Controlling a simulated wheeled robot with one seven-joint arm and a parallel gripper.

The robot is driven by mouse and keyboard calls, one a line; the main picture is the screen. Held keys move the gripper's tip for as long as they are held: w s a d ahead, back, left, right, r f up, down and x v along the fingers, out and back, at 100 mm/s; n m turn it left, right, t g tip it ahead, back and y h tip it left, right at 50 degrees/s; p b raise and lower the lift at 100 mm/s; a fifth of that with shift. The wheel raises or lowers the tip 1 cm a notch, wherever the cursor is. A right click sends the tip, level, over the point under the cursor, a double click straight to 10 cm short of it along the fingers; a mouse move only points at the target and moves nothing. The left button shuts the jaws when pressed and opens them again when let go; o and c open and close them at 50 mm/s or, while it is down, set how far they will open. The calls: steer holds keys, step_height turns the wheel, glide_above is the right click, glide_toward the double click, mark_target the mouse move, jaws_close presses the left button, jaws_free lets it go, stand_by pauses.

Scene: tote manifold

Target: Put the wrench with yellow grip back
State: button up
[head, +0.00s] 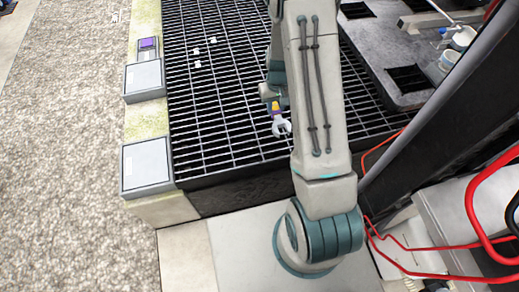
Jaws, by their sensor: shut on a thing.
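The wrench (281,126) has a pale grey open-jaw head and a small yellow and purple part near my gripper. Its head points toward the bottom of the picture, over the black grating. My gripper (274,98) is shut on the wrench, at the left side of my arm. My arm hides most of the gripper and the rest of the wrench. I cannot tell how high the wrench is above the grating.
The black grating (215,95) fills the middle, with several small white bits on it. Grey plates (146,163) and a purple-topped box (148,44) lie along its left ledge. A grey panel (385,60) with square cut-outs is at right, near red hoses (378,150).

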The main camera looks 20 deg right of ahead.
steer(key=d+f+b, duration=0.4)
steer(key=d+b, duration=0.2)
steer(key=b, duration=0.9)
steer(key=a+f+b, duration=0.1)
steer(key=a+f, duration=0.1)
steer(key=a, duration=0.2)
steer(key=a+f, duration=0.2)
steer(key=a, duration=0.1)
steer(key=a+f+b, duration=0.1)
steer(key=a+f, duration=0.1)
steer(key=a, duration=0.2)
steer(key=shift+s+a+f+b, duration=0.3)
steer(key=shift+a+f+b, duration=0.05)
steer(key=shift+f, duration=0.05)
steer(key=shift+f+b, duration=0.7)
steer(key=shift+f, duration=1.25)
steer(key=shift+f, duration=0.15)
steer(key=o, duration=1.1)
